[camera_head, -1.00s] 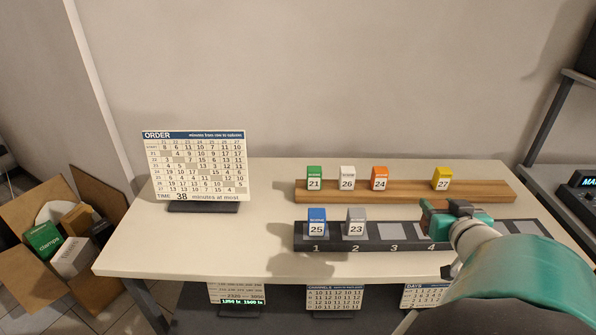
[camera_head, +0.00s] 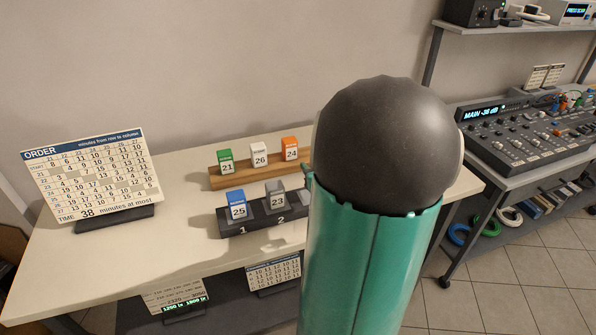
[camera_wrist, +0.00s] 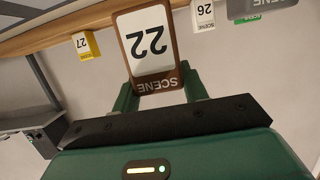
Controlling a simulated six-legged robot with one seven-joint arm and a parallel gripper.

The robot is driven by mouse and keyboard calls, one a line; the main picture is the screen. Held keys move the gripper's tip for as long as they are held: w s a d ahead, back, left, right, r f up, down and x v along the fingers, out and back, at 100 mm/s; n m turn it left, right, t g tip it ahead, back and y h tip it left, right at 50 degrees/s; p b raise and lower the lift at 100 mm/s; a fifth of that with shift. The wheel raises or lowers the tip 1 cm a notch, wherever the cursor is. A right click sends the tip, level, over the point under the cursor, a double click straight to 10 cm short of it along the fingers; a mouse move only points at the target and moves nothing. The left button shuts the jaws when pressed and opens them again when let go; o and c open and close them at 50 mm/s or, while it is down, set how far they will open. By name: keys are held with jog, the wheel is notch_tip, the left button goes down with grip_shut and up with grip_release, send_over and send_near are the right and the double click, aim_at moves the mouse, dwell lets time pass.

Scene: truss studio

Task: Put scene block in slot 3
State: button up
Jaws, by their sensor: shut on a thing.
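In the wrist view my gripper (camera_wrist: 160,82) is shut on a brown scene block (camera_wrist: 150,42) with a white face reading 22, seen upside down. In the head view my arm hides the gripper and this block. The dark numbered rack (camera_head: 232,232) stands on the table. A blue block (camera_head: 237,205) marked 25 is in slot 1 and a grey block (camera_head: 275,196) marked 23 is in slot 2. Slot 3 is mostly or wholly behind my arm, so I cannot tell its state.
The wooden shelf (camera_head: 219,181) behind the rack bears green 21 (camera_head: 227,161), white 26 (camera_head: 259,152) and orange 24 (camera_head: 290,149). Yellow 27 (camera_wrist: 86,45) shows in the wrist view. An order card (camera_head: 95,178) stands left. A mixer desk (camera_head: 520,130) is right.

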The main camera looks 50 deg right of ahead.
jog(key=shift+w+d+f, duration=0.2)
jog(key=shift+w+f, duration=0.55)
jog(key=shift+f, duration=1.65)
jog(key=shift+f, duration=0.15)
jog(key=o, duration=1)
